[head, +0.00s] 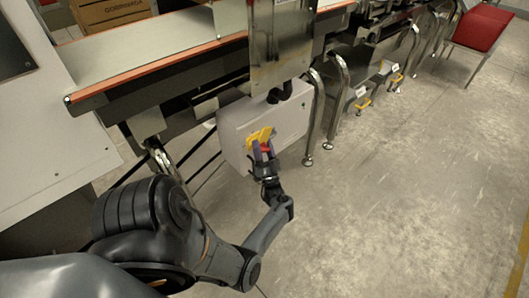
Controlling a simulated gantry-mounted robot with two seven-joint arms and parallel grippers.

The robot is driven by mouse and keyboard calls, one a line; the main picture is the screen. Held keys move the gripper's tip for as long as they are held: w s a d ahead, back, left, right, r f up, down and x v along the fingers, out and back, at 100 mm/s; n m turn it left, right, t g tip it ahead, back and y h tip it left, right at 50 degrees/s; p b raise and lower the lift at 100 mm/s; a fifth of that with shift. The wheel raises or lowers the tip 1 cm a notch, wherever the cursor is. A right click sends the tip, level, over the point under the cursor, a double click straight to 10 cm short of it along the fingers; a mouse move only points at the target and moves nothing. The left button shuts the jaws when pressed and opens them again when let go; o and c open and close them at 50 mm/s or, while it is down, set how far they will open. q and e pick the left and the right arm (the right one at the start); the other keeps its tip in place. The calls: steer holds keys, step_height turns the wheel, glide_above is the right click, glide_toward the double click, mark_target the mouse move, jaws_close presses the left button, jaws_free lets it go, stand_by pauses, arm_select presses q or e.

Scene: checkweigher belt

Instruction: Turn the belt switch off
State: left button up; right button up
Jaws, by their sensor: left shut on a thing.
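The belt switch (259,135) is a yellow plate with a red part on the front of a light grey control box (292,121) under the conveyor. My left arm comes in from the lower left. My left gripper (265,150) is at the switch and shut on its red handle. The fingers cover much of the handle, so its exact angle cannot be told. My right gripper is not in view.
The conveyor belt (150,48) with an orange edge runs above the box. Curved metal guard legs (339,100) stand right of it. A white cabinet is at left. A red chair (478,30) is far right. The concrete floor at right is clear.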

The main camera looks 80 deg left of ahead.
arm_select(q)
steer(key=n+g, duration=0.2)
steer(key=r+n+g, duration=0.1)
steer(key=n+g, duration=0.1)
steer(key=shift+a+r, duration=0.1)
steer(key=shift+s+r+n+g+h, duration=0.1)
steer(key=shift+n+g+h, duration=0.45)
steer(key=shift+n+g, duration=1.3)
steer(key=shift+s+r+n+g+h, duration=0.1)
steer(key=shift+n+g+h, duration=0.45)
steer(key=shift+n+g, duration=1.25)
steer(key=shift+w+n, duration=0.1)
steer(key=shift+n, duration=0.75)
steer(key=o, duration=1.4)
steer(key=shift+f, duration=0.15)
steer(key=shift+f+h, duration=0.1)
steer(key=shift+h, duration=0.2)
